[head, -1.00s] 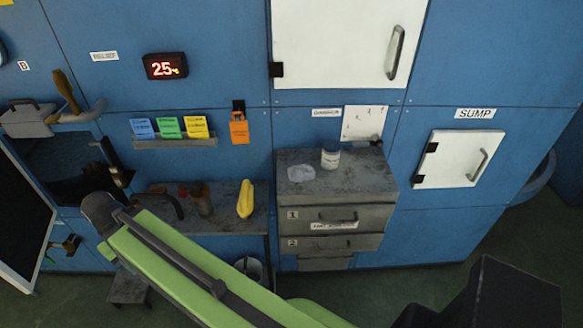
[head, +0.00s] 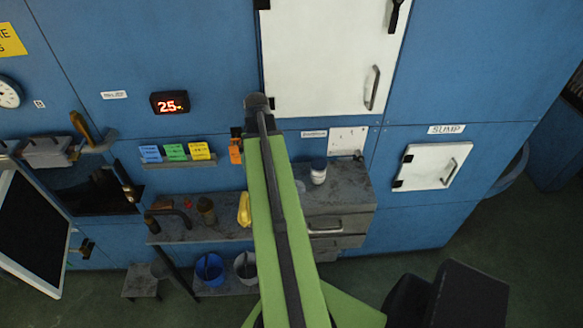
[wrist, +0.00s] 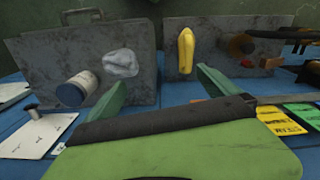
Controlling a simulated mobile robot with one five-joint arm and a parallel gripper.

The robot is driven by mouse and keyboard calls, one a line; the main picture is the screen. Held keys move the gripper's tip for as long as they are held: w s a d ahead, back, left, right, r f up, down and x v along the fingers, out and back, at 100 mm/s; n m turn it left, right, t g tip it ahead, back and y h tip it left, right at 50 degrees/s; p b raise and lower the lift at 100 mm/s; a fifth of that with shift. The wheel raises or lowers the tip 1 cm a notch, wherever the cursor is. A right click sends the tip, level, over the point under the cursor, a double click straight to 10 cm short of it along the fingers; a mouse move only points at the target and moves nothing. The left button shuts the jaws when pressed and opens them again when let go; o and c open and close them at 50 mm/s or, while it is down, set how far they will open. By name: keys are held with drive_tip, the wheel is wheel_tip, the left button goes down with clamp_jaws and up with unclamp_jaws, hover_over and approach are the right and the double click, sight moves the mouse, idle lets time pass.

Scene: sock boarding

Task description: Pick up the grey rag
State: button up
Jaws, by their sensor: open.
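The grey rag (wrist: 121,63) is a small, pale, crumpled lump on the dark grey top of the drawer unit (wrist: 40,52) in the wrist view. In the head view the rag (head: 301,187) shows only as a pale sliver beside my green arm, which hides the rest. My gripper (wrist: 160,78) is open, its two green fingers apart with nothing between them. In the wrist view the rag lies left of the gap, beyond the left finger. My fingers cannot be made out in the head view.
A white jar with a dark lid (head: 319,172) stands close to the rag. A yellow object (head: 244,209) and a brown bottle (head: 206,211) are on the shelf (head: 222,226) to the left. A white cabinet door (head: 325,60) is above. Buckets (head: 210,270) stand below the shelf.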

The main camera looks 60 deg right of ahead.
drive_tip(key=s+d+r+m+p, duration=0.2)
drive_tip(key=s+d+r, duration=0.2)
drive_tip(key=s+d, duration=0.35)
drive_tip(key=f+b, duration=1.7)
drive_tip(key=shift+s+a+f+b, duration=0.1)
drive_tip(key=shift+a+f+b, duration=0.2)
drive_tip(key=shift+b, duration=0.05)
drive_tip(key=shift+r, duration=0.2)
drive_tip(key=c, duration=1.4)
drive_tip(key=shift+r+p, duration=0.55)
drive_tip(key=shift+p, duration=0.15)
drive_tip(key=shift+c, duration=0.2)
wheel_tip(320, 180, up, 4)
drive_tip(key=p, duration=0.4)
drive_tip(key=shift+r, duration=0.1)
drive_tip(key=s+d+r+p, duration=0.1)
drive_tip(key=s+r+p, duration=0.4)
drive_tip(key=s, duration=0.6)
drive_tip(key=shift+s+r+p, duration=0.35)
drive_tip(key=shift+p, duration=0.1)
